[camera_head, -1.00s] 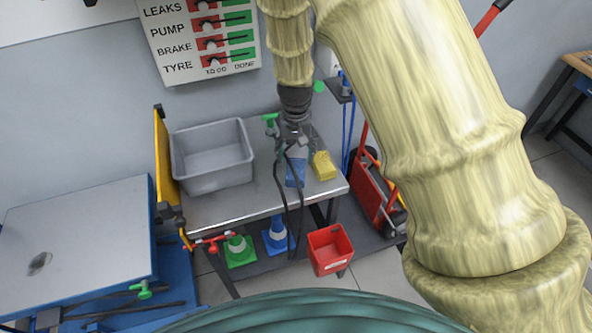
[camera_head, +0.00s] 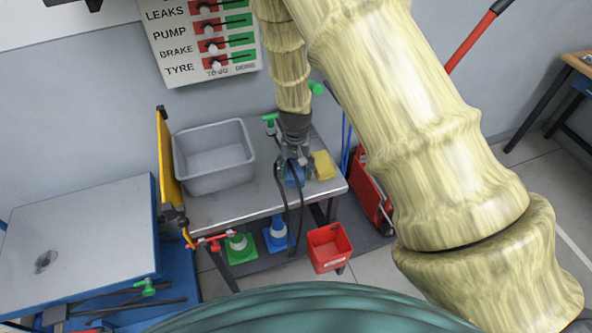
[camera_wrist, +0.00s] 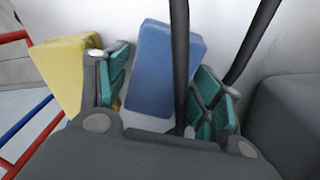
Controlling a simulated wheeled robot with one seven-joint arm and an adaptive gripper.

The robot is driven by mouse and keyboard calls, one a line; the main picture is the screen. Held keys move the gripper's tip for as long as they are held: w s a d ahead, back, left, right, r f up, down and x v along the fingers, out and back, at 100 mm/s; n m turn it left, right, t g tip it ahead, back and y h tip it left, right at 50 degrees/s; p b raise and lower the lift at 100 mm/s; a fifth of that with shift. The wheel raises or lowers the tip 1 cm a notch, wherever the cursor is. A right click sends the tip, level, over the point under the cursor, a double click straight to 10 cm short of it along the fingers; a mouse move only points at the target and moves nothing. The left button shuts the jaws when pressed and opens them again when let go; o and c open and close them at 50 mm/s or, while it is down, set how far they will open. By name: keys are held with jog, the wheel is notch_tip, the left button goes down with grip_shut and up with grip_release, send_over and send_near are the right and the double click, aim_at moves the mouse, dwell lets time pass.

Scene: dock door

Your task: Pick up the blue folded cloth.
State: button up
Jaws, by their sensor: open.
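The blue folded cloth (camera_wrist: 165,70) lies on the metal bench (camera_head: 235,205); in the head view only part of the cloth (camera_head: 295,178) shows beneath my gripper. My gripper (camera_head: 297,175) is over it, pointing down. In the wrist view my gripper (camera_wrist: 160,95) is open, with the cloth between its two green-padded fingers, nearer the left one. No grip on the cloth shows. Whether the fingers touch it I cannot tell.
A yellow folded cloth (camera_head: 323,166) lies just right of the blue one. A grey bin (camera_head: 214,157) stands on the bench to the left. Black cables (camera_head: 288,205) hang in front of the bench. A red bin (camera_head: 329,248) is below. Bare bench lies between grey bin and cloth.

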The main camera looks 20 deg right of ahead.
aim_at(296, 171)
jog(key=shift+f, duration=0.2)
jog(key=shift+c, duration=0.2)
jog(key=c, duration=0.8)
jog(key=shift+r, duration=0.15)
jog(key=shift+c, duration=0.2)
jog(key=shift+r+b, duration=0.55)
jog(key=shift+r, duration=0.35)
jog(key=shift+s+a+r+b, duration=0.1)
jog(key=shift+s+r+b, duration=0.3)
jog(key=shift+r, duration=0.25)
jog(key=s+a+r+b, duration=0.1)
jog(key=s, duration=0.6)
jog(key=s+a+b, duration=0.2)
jog(key=s, duration=0.5)
jog(key=shift+s+a+r+b, duration=0.25)
jog(key=shift+s+r+b, duration=0.05)
jog(key=shift+s+r, duration=0.1)
